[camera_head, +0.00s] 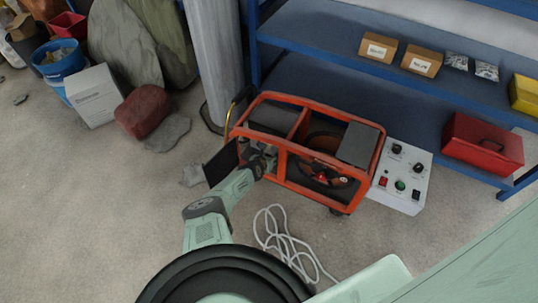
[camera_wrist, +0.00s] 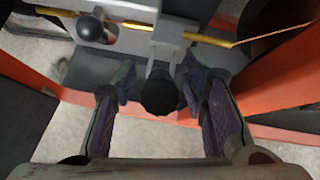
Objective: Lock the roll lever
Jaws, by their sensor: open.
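An orange-framed machine (camera_head: 280,170) stands on the floor, with my gripper (camera_head: 262,160) reaching into its left side. In the wrist view, a short grey lever with a black knob (camera_wrist: 160,93) lies between the open fingers of my gripper (camera_wrist: 156,80). The knob appears free of both fingers; contact is unclear. A second dark ball knob (camera_wrist: 90,27) sits on the grey roll mechanism (camera_wrist: 135,45) at the upper left. A yellow wire (camera_wrist: 205,40) runs through the mechanism. I cannot tell for sure which knob belongs to the roll lever. The head view hides both knobs.
A black panel (camera_head: 221,163) stands at the machine's left. A white control box (camera_head: 402,177) is on its right, and a loose white cable (camera_head: 285,245) lies in front. Blue shelving (camera_head: 345,85) stands behind. In the wrist view, orange frame bars (camera_wrist: 270,95) flank the gripper.

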